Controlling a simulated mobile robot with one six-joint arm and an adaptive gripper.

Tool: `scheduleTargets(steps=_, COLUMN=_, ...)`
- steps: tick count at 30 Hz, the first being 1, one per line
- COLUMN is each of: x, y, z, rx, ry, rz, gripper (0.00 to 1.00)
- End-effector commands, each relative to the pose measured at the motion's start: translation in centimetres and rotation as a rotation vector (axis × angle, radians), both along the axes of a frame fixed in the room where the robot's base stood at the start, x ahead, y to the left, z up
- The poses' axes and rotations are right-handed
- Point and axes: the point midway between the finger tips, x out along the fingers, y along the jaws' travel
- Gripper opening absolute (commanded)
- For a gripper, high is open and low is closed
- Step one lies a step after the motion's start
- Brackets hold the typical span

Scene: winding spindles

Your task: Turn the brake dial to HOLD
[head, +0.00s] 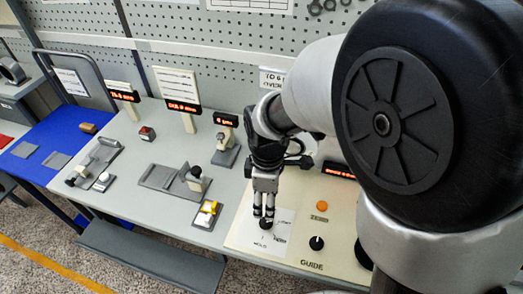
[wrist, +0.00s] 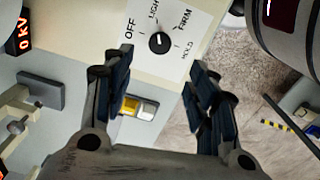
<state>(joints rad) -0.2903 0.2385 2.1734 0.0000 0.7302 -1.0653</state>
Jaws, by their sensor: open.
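The brake dial is a small black round knob (wrist: 159,42) on a white label plate (wrist: 195,12) printed OFF, LIGHT, FIRM and HOLD. Its white mark appears to point towards LIGHT. In the head view the dial (head: 266,224) sits on the cream panel just below my fingertips. My gripper (head: 264,212) points down over it. In the wrist view my gripper (wrist: 158,66) is open, with the fingers wide apart and the dial beyond their tips, roughly midway between them. I see no contact; the exact height gap is hard to tell.
On the cream panel (head: 245,235) stand a second black knob (head: 316,243) marked GUIDE and an orange button (head: 320,205) marked ZERO. A yellow-and-white switch (head: 207,214) lies left of the panel. Spindle fixtures (head: 175,180) and small displays stand farther left.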

Motion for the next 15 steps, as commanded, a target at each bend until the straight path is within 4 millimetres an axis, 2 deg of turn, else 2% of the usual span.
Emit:
scheduleTargets(steps=1, x=-0.1, y=0.0, z=-1.6, rx=-0.001, ry=0.004, rz=-0.001, gripper=0.53)
scheduleTargets(steps=6, x=-0.1, y=0.0, z=-5.3, rx=-0.001, ry=0.003, rz=-0.001, gripper=0.53)
scheduleTargets(steps=12, x=-0.1, y=-0.1, z=-9.1, rx=-0.001, ry=0.003, rz=-0.002, gripper=0.53)
scheduleTargets(steps=15, x=-0.1, y=0.0, z=-10.3, rx=-0.001, ry=0.002, rz=-0.002, gripper=0.53)
